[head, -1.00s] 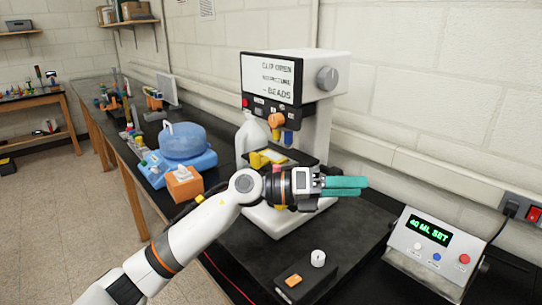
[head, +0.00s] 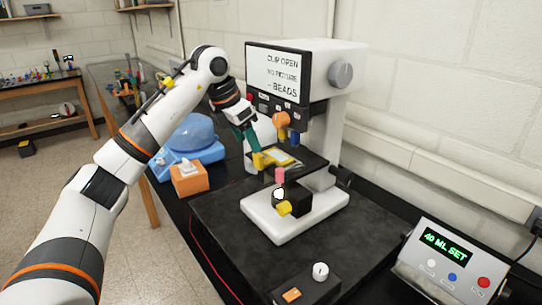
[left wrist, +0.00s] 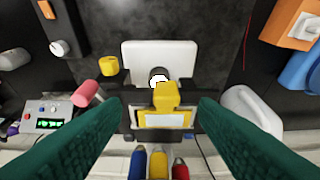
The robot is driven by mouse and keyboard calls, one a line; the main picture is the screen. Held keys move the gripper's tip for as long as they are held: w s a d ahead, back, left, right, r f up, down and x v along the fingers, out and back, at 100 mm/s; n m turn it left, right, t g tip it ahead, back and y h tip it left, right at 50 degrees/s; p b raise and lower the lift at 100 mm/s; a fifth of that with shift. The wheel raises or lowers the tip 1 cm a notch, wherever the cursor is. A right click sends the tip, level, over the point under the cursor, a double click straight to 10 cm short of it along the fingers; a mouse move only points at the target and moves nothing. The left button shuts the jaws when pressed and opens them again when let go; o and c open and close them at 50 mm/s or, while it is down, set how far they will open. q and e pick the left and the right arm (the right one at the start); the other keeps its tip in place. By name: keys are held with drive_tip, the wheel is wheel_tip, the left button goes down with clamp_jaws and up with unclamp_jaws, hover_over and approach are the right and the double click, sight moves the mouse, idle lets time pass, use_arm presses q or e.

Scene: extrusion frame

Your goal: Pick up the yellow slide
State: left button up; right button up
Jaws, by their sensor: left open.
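The yellow slide (head: 283,155) lies on the dark stage of a white microscope-like machine (head: 340,70). It has a pale window and a raised yellow tab (head: 258,161) at its near end. In the left wrist view the slide (left wrist: 163,121) and its tab (left wrist: 166,97) show between my fingers. My left gripper (head: 248,141) has teal fingers pointing down toward the tab from above. It is open, with a finger to each side and clear gaps in the left wrist view (left wrist: 161,105). My right gripper is not in view.
The machine's screen and orange knob (head: 282,120) stand close beside my left gripper. Coloured objective tips (left wrist: 158,163) lie near the slide. An orange box (head: 189,178) and blue device (head: 190,143) stand at left. A control box (head: 443,255) is at right.

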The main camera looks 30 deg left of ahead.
sight(257, 157)
use_arm(q)
drive_tip(key=shift+x, duration=1.2)
drive_tip(key=shift+w+f+p, duration=0.25)
drive_tip(key=shift+w+p, duration=0.05)
drive_tip(key=shift+p, duration=0.05)
drive_tip(key=p+x, duration=0.2)
drive_tip(key=x, duration=0.2)
drive_tip(key=shift+w+a, duration=0.2)
drive_tip(key=shift+w+f, duration=0.2)
drive_tip(key=shift+f, duration=0.25)
drive_tip(key=c, duration=1.1)
drive_tip(key=shift+o, duration=0.2)
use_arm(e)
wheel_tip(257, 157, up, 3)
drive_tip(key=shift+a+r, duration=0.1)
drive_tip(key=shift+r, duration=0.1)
use_arm(q)
drive_tip(key=shift+r, duration=0.1)
